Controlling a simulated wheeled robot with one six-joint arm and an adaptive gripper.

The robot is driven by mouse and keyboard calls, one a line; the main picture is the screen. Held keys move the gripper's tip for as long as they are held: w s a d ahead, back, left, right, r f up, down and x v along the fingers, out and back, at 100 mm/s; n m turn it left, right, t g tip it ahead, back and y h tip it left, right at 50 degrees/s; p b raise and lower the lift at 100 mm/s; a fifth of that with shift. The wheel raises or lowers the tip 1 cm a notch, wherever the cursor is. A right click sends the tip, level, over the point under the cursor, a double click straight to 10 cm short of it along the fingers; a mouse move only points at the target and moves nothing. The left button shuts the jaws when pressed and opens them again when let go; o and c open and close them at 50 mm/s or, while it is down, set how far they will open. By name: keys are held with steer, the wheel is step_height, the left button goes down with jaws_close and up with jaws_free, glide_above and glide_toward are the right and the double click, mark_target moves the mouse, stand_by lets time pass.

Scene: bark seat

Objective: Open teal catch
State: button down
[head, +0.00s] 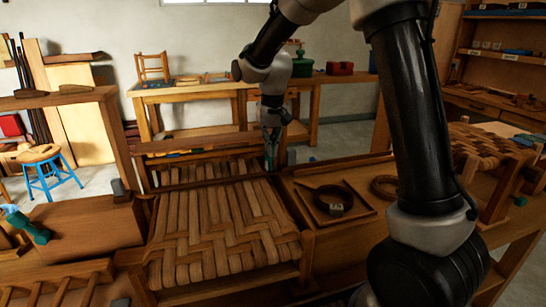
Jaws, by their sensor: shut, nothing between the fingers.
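A teal catch-like piece (30,226) sits at the far left, on a wooden block beside the woven bark seat (222,235). I cannot tell from this view whether it is open or closed. My gripper (270,160) points down beyond the far right corner of the seat, well away from that teal piece. Its fingers are shut and hold nothing. A narrow teal patch shows at the fingers; I cannot tell whether it belongs to them or to something behind them.
A blue stool (42,170) stands at the left.

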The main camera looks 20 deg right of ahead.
steer(key=shift+g, duration=0.6)
steer(key=s+f, duration=0.3)
step_height(320, 180, up, 8)
steer(key=s, duration=0.1)
steer(key=s+d+r+t, duration=0.1)
steer(key=s+d, duration=0.4)
steer(key=s, duration=0.4)
steer(key=s+d+r+t, duration=0.2)
steer(key=s+d, duration=0.3)
steer(key=s, duration=0.4)
steer(key=s+d+r+t, duration=0.1)
steer(key=s+d+r, duration=0.1)
steer(key=s+d, duration=0.3)
steer(key=s, duration=0.4)
steer(key=shift+r+t, duration=0.15)
steer(key=shift+t, duration=0.15)
